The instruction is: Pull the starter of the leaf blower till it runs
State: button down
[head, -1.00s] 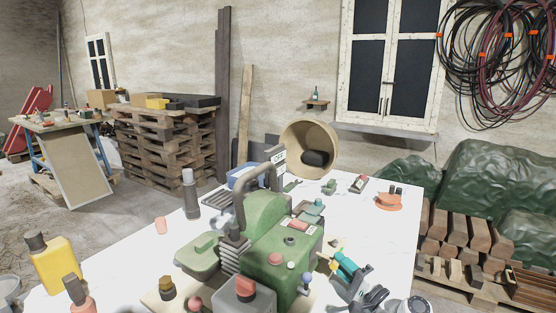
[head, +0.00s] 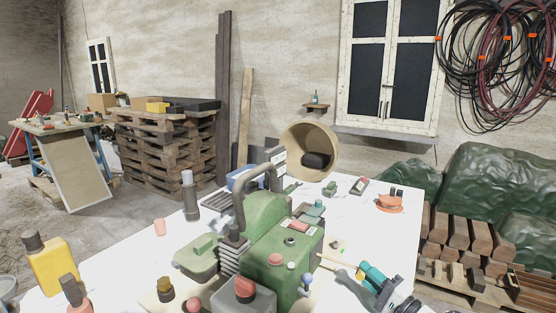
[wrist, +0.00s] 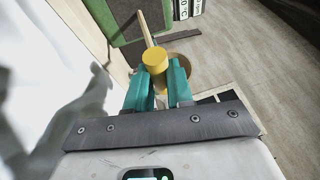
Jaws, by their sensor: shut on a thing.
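The leaf blower (head: 262,222) is a green machine with a dark curved handle, standing on the white table in the head view. Part of its green body (wrist: 108,20) shows at the top of the wrist view. My gripper (head: 367,271) is to the right of the blower. In the wrist view its teal fingers are shut on the yellow starter grip (wrist: 155,58). A pale cord (head: 333,262) runs from the blower's right side to my gripper; it also shows in the wrist view (wrist: 146,28). The fingers hide most of the grip in the head view.
The white table (head: 130,265) holds a grey bottle (head: 191,197), a yellow bottle (head: 50,264), an orange item (head: 390,204) and a tan round tub (head: 296,140) at the back. Stacked timber (head: 470,240) stands beyond the table's right edge.

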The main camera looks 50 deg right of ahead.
jog(key=w, duration=1)
jog(key=shift+a+f, duration=0.1)
jog(key=shift+a, duration=0.25)
jog(key=c, duration=0.7)
grip_release()
jog(key=shift+b, duration=0.3)
jog(key=shift+b+v, duration=0.65)
jog(key=shift+v, duration=2.35)
